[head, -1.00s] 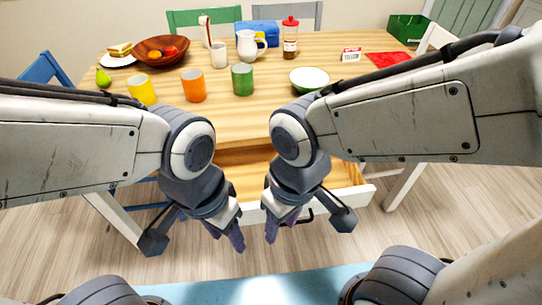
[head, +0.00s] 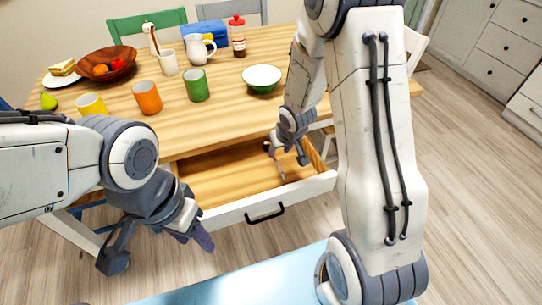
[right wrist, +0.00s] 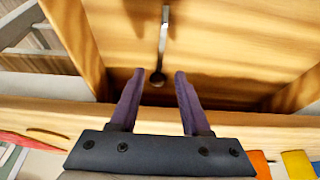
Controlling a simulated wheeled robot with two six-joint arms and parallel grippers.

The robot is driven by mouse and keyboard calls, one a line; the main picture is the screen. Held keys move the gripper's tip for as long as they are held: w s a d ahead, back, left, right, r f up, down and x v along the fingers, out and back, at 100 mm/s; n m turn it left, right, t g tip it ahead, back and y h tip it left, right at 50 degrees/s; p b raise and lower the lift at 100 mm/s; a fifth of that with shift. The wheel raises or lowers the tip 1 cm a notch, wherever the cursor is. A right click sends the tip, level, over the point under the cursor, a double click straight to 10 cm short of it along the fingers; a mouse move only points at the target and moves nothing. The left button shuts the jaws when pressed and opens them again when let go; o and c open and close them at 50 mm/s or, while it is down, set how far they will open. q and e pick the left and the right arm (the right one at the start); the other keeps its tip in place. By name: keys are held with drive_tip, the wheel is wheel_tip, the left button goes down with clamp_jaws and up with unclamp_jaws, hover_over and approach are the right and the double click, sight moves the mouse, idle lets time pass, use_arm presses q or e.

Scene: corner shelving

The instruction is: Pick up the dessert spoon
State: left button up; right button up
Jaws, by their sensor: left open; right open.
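The dessert spoon (right wrist: 163,42) lies in the open wooden drawer, with its dark bowl end towards my gripper and its pale handle pointing away. In the head view a thin part of the spoon (head: 279,170) shows beside my right gripper. My right gripper (head: 283,150) reaches down at the drawer's right part. In the right wrist view its two purple fingers (right wrist: 156,78) are apart, with the spoon's bowl end between or just beyond their tips, not clasped. My left gripper (head: 195,236) hangs empty in front of the drawer's left end.
The drawer (head: 222,180) is pulled out below the table; its white front has a black handle (head: 265,213). On the table (head: 225,110) stand a green cup (head: 197,86), an orange cup (head: 147,98) and a bowl (head: 262,79). The drawer floor around the spoon looks clear.

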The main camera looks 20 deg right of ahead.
sight(275, 160)
drive_tip(key=shift+b+x, duration=1.4)
drive_tip(key=shift+x, duration=1.95)
drive_tip(key=shift+f, duration=0.2)
clamp_jaws()
